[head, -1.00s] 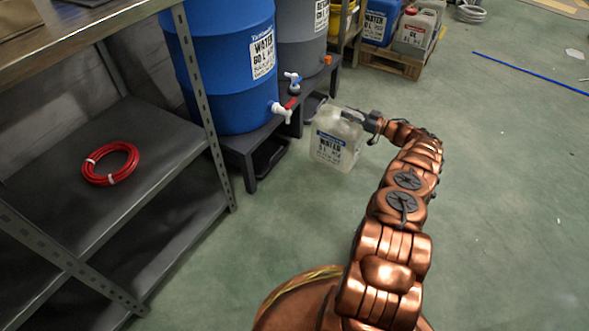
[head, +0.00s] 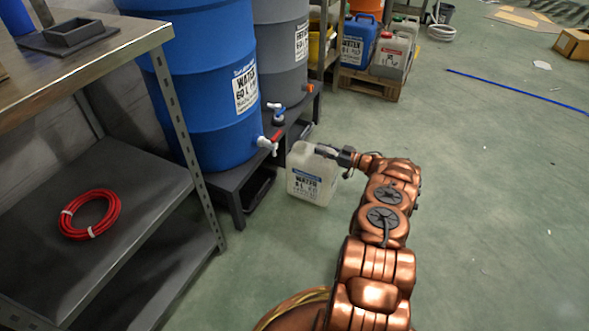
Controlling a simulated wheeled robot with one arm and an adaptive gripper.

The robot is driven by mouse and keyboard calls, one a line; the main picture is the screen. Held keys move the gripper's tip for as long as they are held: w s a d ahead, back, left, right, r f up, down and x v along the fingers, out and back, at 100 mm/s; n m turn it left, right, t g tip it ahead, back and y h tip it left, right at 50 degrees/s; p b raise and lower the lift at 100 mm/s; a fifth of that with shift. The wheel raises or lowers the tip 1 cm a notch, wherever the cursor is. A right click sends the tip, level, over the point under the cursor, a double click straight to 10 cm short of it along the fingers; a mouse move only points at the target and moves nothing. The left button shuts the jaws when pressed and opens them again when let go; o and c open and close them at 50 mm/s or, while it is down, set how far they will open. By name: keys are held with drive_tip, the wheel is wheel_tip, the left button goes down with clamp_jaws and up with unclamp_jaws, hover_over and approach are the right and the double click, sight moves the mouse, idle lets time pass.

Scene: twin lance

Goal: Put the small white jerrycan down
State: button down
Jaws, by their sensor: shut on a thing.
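The small white jerrycan (head: 312,174) is in the middle of the head view, upright, with a white and blue label facing me. It is just right of the low dark stand under the barrels. My gripper (head: 326,152) is shut on the jerrycan at its top, by the handle. The fingertips are partly hidden against the can. I cannot tell whether the can's base touches the green floor or hangs just above it.
A blue water barrel (head: 212,90) with a red-handled tap stands on the low stand (head: 233,183). A grey barrel (head: 281,60) stands behind it. A metal shelf (head: 120,215) with a red hose coil (head: 90,214) is at left.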

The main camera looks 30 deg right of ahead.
drive_tip(key=a+f+b, duration=0.2)
drive_tip(key=a, duration=0.3)
drive_tip(key=w+a+f+b, duration=0.1)
drive_tip(key=a+f+b, duration=0.1)
drive_tip(key=a, duration=0.4)
drive_tip(key=shift+w+a+f+b, duration=0.2)
drive_tip(key=shift+a+f+b, duration=0.1)
drive_tip(key=shift+b, duration=0.55)
drive_tip(key=shift+f, duration=0.1)
drive_tip(key=c, duration=1)
unclamp_jaws()
drive_tip(key=shift+f, duration=0.1)
drive_tip(key=shift+c, duration=0.2)
